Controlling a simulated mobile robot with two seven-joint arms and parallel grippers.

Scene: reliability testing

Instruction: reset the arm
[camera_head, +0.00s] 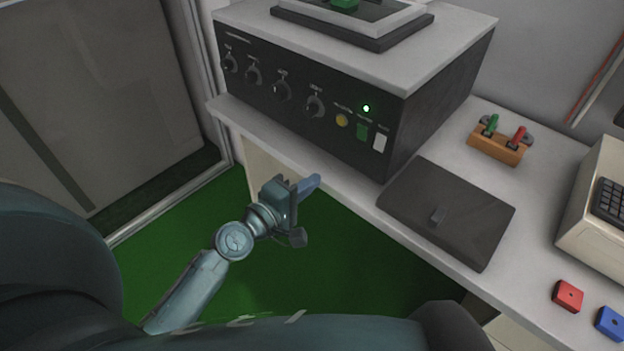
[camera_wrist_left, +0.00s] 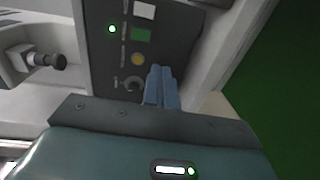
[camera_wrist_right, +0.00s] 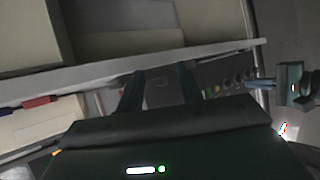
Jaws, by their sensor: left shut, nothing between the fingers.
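My left arm (camera_head: 200,285) reaches in from the lower left over the green floor, in front of the bench. My left gripper (camera_head: 312,183) is shut and empty, its blue fingers just in front of the bench edge, below the control box. In the left wrist view its fingers (camera_wrist_left: 161,88) lie together, with the box's panel behind them. My right gripper (camera_wrist_right: 158,85) shows in the right wrist view, its two dark fingers apart with nothing between them. My left arm (camera_wrist_right: 293,85) also shows at the right of that view.
The black control box (camera_head: 285,95) has several knobs, a lit green lamp, a yellow button and switches. A flat dark case (camera_head: 445,212), a wooden block with green and red pieces (camera_head: 498,150), a red block (camera_head: 567,296) and a blue block (camera_head: 610,323) lie on the bench.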

